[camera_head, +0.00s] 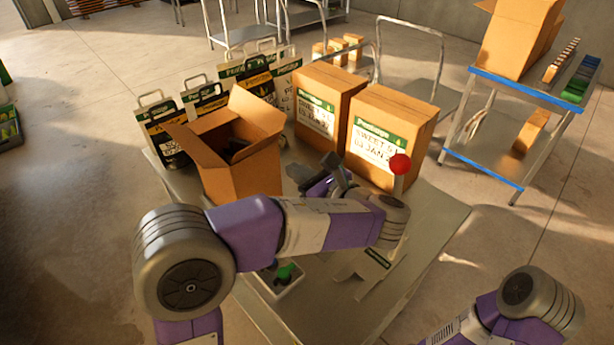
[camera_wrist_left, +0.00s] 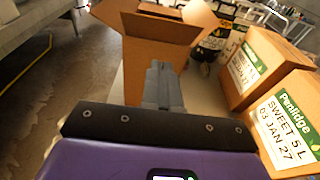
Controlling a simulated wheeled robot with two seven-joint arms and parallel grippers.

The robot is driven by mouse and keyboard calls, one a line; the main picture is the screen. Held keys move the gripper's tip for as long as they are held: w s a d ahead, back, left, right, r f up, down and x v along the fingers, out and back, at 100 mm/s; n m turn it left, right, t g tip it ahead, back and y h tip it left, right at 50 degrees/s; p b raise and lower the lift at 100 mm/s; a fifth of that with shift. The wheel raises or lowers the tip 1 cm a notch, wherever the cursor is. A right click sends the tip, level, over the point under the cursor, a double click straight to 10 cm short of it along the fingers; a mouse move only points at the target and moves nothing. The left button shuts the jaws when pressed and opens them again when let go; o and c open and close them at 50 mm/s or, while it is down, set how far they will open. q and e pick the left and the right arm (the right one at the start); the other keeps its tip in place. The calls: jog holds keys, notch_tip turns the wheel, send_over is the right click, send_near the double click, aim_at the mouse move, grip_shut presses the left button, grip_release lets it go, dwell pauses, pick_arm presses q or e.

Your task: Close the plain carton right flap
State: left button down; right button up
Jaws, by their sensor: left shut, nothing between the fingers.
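The plain carton (camera_head: 245,178) stands open-topped on the table, with dark contents inside. One flap (camera_head: 182,142) sticks out to the left and another flap (camera_head: 257,112) stands up at the back right. The carton (camera_wrist_left: 150,58) also shows in the left wrist view, with a flap (camera_wrist_left: 197,14) angled outward at its upper right. My left gripper (camera_head: 324,172) is right of the carton, shut and empty. In the left wrist view its closed fingers (camera_wrist_left: 161,76) point at the carton's side; I cannot tell whether they touch it. My right gripper is out of view.
Two closed labelled cartons (camera_head: 326,97) (camera_head: 388,136) stand right of the plain carton. Several labelled bags (camera_head: 207,102) stand behind it. A white bin (camera_head: 284,281) with green items is at the table's front. A blue-edged cart (camera_head: 520,88) stands at right.

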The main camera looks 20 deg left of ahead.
aim_at(262, 143)
pick_arm(q)
jog(key=w+a, duration=0.1)
jog(key=a, duration=0.1)
jog(key=w+a, duration=0.1)
jog(key=a, duration=0.1)
jog(key=w+a, duration=0.2)
jog(key=shift+a+r, duration=0.15)
jog(key=shift+r, duration=0.2)
jog(key=shift+w+a+r, duration=0.2)
jog(key=shift+a+r, duration=0.1)
jog(key=shift+a, duration=0.1)
